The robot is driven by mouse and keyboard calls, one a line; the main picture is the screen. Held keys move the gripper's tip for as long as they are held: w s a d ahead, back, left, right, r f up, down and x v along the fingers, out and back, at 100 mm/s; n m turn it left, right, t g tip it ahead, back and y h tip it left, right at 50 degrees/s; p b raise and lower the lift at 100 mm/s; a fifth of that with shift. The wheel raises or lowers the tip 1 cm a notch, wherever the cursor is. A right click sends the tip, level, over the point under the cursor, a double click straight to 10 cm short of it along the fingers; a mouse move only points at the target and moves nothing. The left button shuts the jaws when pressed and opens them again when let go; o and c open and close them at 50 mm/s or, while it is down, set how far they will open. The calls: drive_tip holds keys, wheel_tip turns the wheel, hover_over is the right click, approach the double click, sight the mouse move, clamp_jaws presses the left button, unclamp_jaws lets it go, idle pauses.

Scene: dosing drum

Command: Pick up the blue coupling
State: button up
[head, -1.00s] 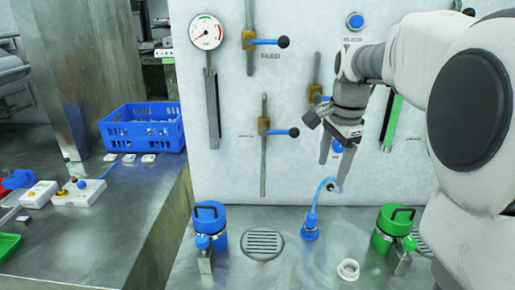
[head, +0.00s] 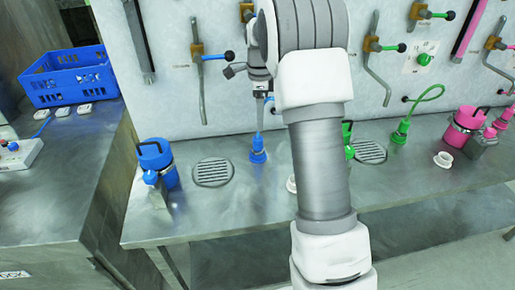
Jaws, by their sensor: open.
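The blue coupling (head: 258,155) stands upright on the metal bench, near the wall panel. Its upper part rises toward my gripper. My gripper (head: 260,108) points down just above the blue coupling, and its fingers overlap the hose area in the picture. It is open, with nothing visibly held. My arm hides part of the bench to the right of the coupling. I cannot tell how far the fingertips are from the coupling in depth.
A blue canister (head: 155,160) and a round drain grate (head: 213,172) lie left of the coupling. A green coupling (head: 400,132), a white ring (head: 443,160) and a pink canister (head: 464,128) are to the right. A blue crate (head: 65,78) sits on the left counter.

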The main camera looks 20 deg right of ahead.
sight(258, 137)
drive_tip(key=f, duration=0.6)
drive_tip(key=f+b, duration=0.1)
drive_tip(key=f, duration=0.2)
drive_tip(key=shift+a+f, duration=0.2)
drive_tip(key=shift+a, duration=0.1)
clamp_jaws()
